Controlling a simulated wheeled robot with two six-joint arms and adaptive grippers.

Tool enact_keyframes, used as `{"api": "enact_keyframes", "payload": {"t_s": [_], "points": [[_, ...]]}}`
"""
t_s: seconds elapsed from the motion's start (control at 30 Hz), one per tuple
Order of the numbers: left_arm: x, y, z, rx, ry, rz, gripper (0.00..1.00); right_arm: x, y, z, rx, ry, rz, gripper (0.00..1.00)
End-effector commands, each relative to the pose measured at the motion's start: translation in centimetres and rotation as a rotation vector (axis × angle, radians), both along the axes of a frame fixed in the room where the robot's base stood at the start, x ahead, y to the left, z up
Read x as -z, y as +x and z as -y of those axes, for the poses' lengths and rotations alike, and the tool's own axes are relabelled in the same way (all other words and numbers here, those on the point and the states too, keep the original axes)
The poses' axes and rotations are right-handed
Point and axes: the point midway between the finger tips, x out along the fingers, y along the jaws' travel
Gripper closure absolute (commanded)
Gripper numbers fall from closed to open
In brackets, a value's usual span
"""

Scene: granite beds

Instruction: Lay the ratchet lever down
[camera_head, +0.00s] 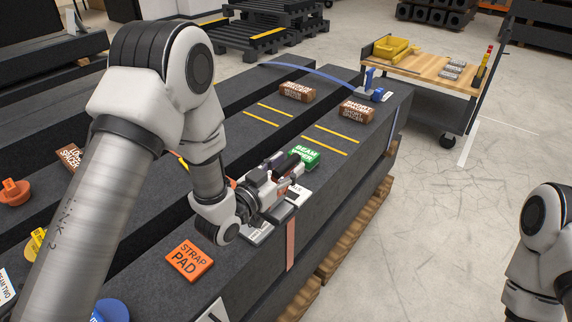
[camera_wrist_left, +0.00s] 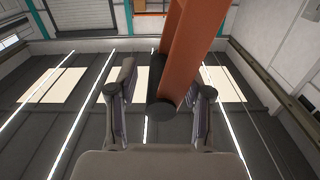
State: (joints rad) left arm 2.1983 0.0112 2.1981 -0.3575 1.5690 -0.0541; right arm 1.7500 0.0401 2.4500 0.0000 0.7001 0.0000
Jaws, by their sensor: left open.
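My left gripper (camera_head: 284,170) is low over the near end of the front granite beam, beside the green beam spacer block. In the left wrist view its two fingers (camera_wrist_left: 163,92) stand apart. An orange lever (camera_wrist_left: 190,45) with a dark round grip (camera_wrist_left: 162,103) reaches in from the top between them, nearer the right finger; whether it touches that finger I cannot tell. In the head view the lever is mostly hidden by my left arm and gripper. A grey ratchet base (camera_head: 259,234) shows under the gripper, with an orange strap (camera_head: 291,245) hanging down the beam's side.
An orange strap pad (camera_head: 190,261) lies left of the gripper. The green block (camera_head: 305,154) is just beyond it. Brown spacers (camera_head: 356,111) and a blue ratchet (camera_head: 372,85) sit farther along.

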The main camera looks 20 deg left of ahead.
Motion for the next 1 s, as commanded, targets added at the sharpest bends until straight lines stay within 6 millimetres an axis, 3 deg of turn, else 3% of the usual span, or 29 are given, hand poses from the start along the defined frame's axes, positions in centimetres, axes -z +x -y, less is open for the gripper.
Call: {"api": "enact_keyframes", "payload": {"t_s": [0.2, 0.33, 0.37, 0.73, 1.0], "points": [[0.1, 0.1, 0.0, 0.000, -0.001, -0.001, 0.50, 0.0, 0.0, 0.0, 0.000, 0.000, 0.000, 0.60], [0.1, 0.1, 0.0, 0.000, -0.001, -0.001, 0.96, 0.0, 0.0, 0.0, 0.000, 0.000, 0.000, 0.60], [0.1, 0.1, 0.0, 0.000, 0.000, -0.001, 1.00, 0.0, 0.0, 0.0, 0.000, 0.000, 0.000, 0.60], [-0.1, 0.2, -0.3, 0.000, -0.019, -0.006, 1.00, -0.1, 0.0, 0.0, 0.000, 0.000, 0.000, 0.60], [-0.7, 0.8, -2.0, -0.004, -0.130, -0.043, 1.00, -0.5, 0.0, 0.0, 0.000, 0.000, 0.000, 0.60]]}}
